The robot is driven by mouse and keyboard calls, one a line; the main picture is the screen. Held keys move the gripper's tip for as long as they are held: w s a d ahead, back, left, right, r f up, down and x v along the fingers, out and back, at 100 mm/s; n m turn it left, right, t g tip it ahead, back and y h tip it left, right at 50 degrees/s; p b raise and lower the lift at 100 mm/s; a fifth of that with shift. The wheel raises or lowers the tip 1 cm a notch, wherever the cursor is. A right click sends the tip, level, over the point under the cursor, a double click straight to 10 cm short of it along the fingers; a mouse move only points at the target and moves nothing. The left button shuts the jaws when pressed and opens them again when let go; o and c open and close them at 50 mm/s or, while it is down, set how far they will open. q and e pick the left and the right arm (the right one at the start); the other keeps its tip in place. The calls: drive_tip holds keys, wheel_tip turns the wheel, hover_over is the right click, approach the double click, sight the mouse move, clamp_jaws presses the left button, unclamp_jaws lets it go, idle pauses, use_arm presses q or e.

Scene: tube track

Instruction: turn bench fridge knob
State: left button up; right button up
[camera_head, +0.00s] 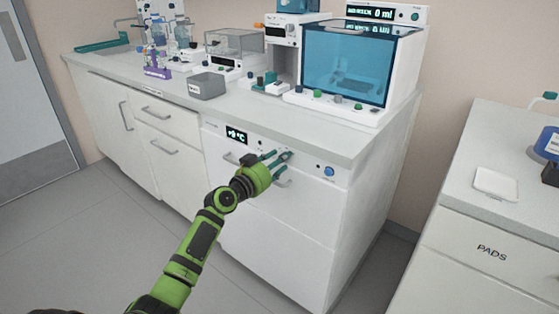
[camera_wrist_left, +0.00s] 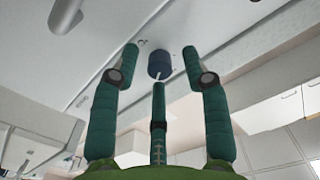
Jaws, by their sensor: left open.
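The bench fridge (camera_head: 290,225) is a white unit under the worktop, with a lit temperature display (camera_head: 236,135) on its top panel. My left gripper (camera_head: 277,157) is at this panel, right of the display, with its dark green fingers pointing at it. In the left wrist view, a dark blue round knob (camera_wrist_left: 160,64) stands out from the panel. The open left gripper (camera_wrist_left: 162,68) has its fingers spread around the line to the knob, with visible gaps at both sides. My right gripper is not in view.
A fridge handle (camera_head: 282,182) is just below my fingers. The worktop (camera_head: 225,110) above carries a grey box (camera_head: 207,86) and a blue-windowed device (camera_head: 355,65). A PADS cabinet (camera_head: 490,250) stands at right.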

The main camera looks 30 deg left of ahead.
use_arm(q)
drive_tip(key=shift+w, duration=0.2)
clamp_jaws()
